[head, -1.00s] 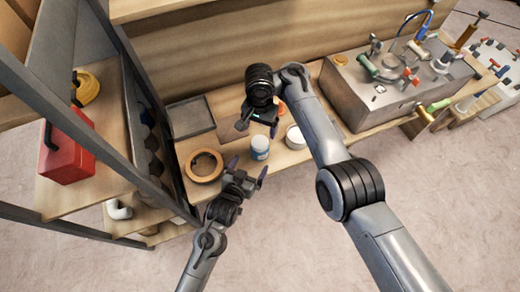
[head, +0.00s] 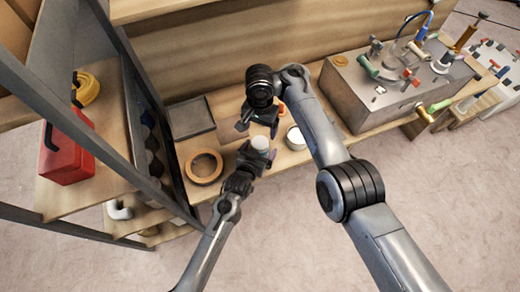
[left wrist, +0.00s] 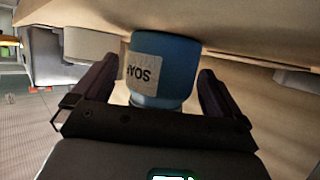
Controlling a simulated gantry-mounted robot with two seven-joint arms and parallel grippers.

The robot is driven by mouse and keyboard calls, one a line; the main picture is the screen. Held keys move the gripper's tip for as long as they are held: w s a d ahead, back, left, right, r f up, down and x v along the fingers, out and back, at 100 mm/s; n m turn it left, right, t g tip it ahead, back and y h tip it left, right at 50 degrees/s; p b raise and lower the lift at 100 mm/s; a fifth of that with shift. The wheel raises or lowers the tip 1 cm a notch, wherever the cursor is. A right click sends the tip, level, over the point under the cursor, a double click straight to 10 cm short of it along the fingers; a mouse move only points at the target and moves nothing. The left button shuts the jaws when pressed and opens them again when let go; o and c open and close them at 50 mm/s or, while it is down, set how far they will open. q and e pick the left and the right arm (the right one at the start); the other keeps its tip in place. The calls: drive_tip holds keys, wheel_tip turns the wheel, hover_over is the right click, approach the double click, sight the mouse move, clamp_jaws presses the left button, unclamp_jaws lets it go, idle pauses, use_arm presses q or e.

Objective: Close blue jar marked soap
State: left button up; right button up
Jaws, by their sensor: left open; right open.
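The blue jar (left wrist: 178,78) with a white label stands between the fingers of my left gripper (left wrist: 160,85) in the left wrist view. Its label appears upside down there, and the lettering is partly legible. In the head view the jar's whitish top (head: 260,142) shows, with most of its body hidden by my left gripper (head: 257,154). The left fingers are open, one on each side, with gaps visible. I cannot tell if a lid sits on the jar. My right gripper (head: 258,120) is open above the bench behind the jar, partly hidden by its wrist.
On the bench, a wooden ring (head: 204,167) and a grey tray (head: 190,117) lie left of the jar. A white round container (head: 296,138) stands close on the right. An orange item (head: 282,107) is partly hidden behind the right arm. A shelf post (head: 150,110) rises at left.

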use_arm(q)
drive_tip(key=shift+w+d+f, duration=0.1)
drive_tip(key=shift+w+f, duration=0.05)
drive_tip(key=shift+w, duration=0.15)
drive_tip(key=c, duration=1.5)
drive_tip(key=shift+c, duration=1.4)
use_arm(e)
drive_tip(key=shift+c, duration=0.9)
use_arm(q)
clamp_jaws()
use_arm(e)
drive_tip(key=shift+w+f+n, duration=0.25)
drive_tip(key=shift+w+n, duration=0.15)
drive_tip(key=shift+w, duration=0.2)
drive_tip(key=shift+w+d+f+n+h, duration=0.1)
drive_tip(key=shift+w+d+n+h, duration=0.05)
drive_tip(key=shift+w+n+h, duration=0.2)
drive_tip(key=shift+s+n, duration=0.2)
drive_tip(key=shift+n, duration=0.55)
drive_tip(key=shift+s+r+n, duration=0.3)
drive_tip(key=shift+s+n, duration=0.5)
